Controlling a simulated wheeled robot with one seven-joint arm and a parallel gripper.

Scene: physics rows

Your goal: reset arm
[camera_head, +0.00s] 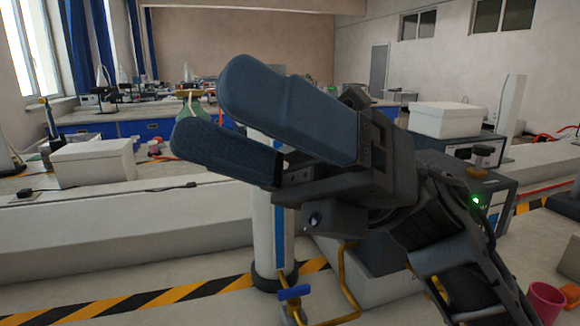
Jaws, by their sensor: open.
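My gripper (208,116) is raised high in the middle of the head view, close to the camera. Its two blue-grey fingers point up and to the left. The fingers are apart and nothing is between them. My dark arm runs from the gripper down to the lower right corner. The gripper and arm hide part of the bench and room behind them.
A long pale bench (120,231) crosses behind the gripper, with a white box (92,163) at left and another white box (446,119) at right. A grey device with a green light (495,197) stands at right. A pink cup (545,299) is at lower right. Yellow-black tape (170,297) marks the floor.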

